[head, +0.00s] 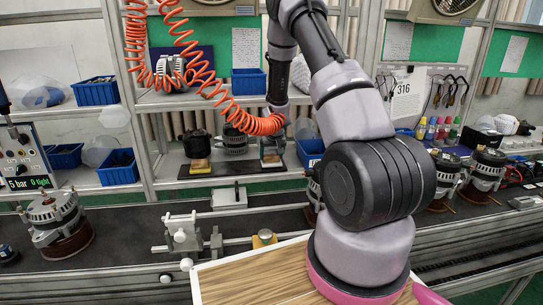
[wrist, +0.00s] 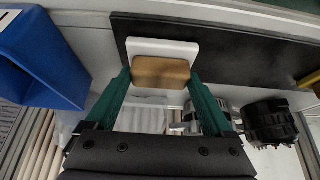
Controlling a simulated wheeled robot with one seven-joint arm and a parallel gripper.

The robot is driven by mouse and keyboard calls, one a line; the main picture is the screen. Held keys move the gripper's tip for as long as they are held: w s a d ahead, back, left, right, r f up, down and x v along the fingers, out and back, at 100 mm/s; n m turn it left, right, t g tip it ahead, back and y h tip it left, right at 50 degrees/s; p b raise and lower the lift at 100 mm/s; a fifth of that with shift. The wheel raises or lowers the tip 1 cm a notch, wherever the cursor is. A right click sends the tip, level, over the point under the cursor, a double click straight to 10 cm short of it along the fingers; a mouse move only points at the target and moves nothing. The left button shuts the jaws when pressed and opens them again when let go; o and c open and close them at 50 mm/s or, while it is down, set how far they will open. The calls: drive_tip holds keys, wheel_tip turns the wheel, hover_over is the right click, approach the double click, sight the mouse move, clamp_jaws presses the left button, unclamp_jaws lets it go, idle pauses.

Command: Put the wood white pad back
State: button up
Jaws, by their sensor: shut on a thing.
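The wood white pad (wrist: 160,71), a tan wooden block with a white plate behind it, is between the green fingertips of my gripper (wrist: 159,78). The gripper is shut on it. In the wrist view the pad overlaps the end of a dark board (wrist: 245,58); I cannot tell whether it touches the board. In the head view my gripper (head: 272,146) is at the right end of the same dark board (head: 222,168) on the middle shelf, partly hidden by the orange coiled hose and my arm. The pad shows only small there.
An alternator (head: 235,140) and a black round part (head: 196,144) stand left of my gripper on the shelf. A blue bin (head: 308,149) is close on the right; it also shows in the wrist view (wrist: 38,55). An orange coiled hose (head: 255,124) hangs across the gripper.

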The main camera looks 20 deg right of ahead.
drive_tip(key=shift+f, duration=0.15)
drive_tip(key=o, duration=1.2)
drive_tip(key=shift+r, duration=0.2)
